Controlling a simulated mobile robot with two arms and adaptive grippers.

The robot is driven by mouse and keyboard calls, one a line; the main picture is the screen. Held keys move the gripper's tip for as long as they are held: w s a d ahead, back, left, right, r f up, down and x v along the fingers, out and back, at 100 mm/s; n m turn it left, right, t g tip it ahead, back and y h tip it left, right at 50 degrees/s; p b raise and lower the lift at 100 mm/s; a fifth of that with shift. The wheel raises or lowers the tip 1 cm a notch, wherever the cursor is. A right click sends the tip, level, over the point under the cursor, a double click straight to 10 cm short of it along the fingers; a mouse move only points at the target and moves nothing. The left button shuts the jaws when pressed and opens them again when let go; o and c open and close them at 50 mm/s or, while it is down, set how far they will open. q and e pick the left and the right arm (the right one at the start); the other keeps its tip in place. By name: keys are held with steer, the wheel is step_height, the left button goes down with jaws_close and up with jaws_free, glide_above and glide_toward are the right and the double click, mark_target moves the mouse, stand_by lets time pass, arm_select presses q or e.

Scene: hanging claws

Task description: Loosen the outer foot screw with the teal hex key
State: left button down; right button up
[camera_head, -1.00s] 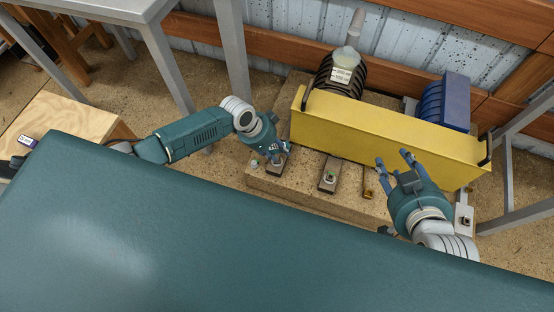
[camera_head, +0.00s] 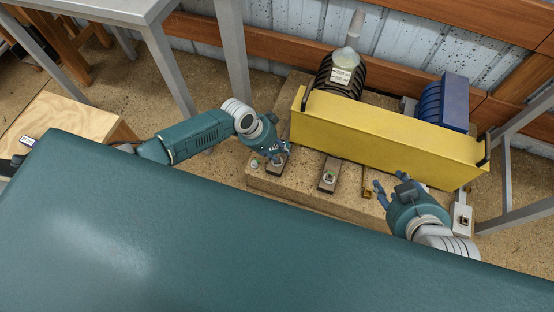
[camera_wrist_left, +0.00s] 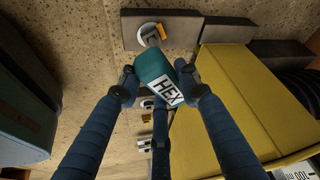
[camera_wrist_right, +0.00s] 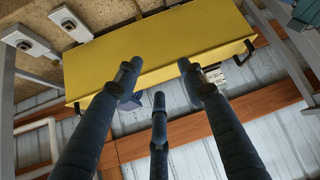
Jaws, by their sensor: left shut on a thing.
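The teal hex key (camera_wrist_left: 158,72), labelled HEX, is held between the fingers of my left gripper (camera_wrist_left: 155,92). Its metal shaft reaches a round screw (camera_wrist_left: 148,36) on a dark foot plate (camera_wrist_left: 180,27); I cannot tell how deep the tip sits. In the head view my left gripper (camera_head: 277,148) is over the leftmost foot plate (camera_head: 275,168), and the hex key is mostly hidden there. My right gripper (camera_head: 390,188) is in front of the yellow cover; in the right wrist view its fingers (camera_wrist_right: 158,80) are spread and empty.
A long yellow cover (camera_head: 385,138) with dark handles stands behind the feet. More foot plates (camera_head: 328,175) line the plinth (camera_head: 300,190) to the right. A ribbed dark machine (camera_head: 338,80) and a blue unit (camera_head: 445,103) stand behind. A wooden table (camera_head: 65,125) is at the left.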

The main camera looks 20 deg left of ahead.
arm_select(q)
steer(key=shift+n+p, duration=0.3)
steer(key=shift+p, duration=0.4)
steer(key=shift+n+t+p, duration=0.3)
steer(key=shift+n+p, duration=0.2)
steer(key=shift+n, duration=0.1)
steer(key=shift+s+d+r+n+y+p, duration=0.15)
steer(key=shift+n+y+p, duration=0.2)
steer(key=shift+p, duration=0.4)
steer(key=shift+f+n, duration=0.25)
steer(key=shift+n, duration=0.1)
arm_select(e)
steer(key=s+d+f+g, duration=0.1)
steer(key=s+g, duration=0.1)
steer(key=s, duration=0.3)
steer(key=s+d+f+g+h, duration=0.1)
steer(key=s+d+f+g, duration=0.1)
steer(key=s, duration=0.3)
steer(key=shift+g, duration=0.4)
steer(key=shift+s, duration=0.1)
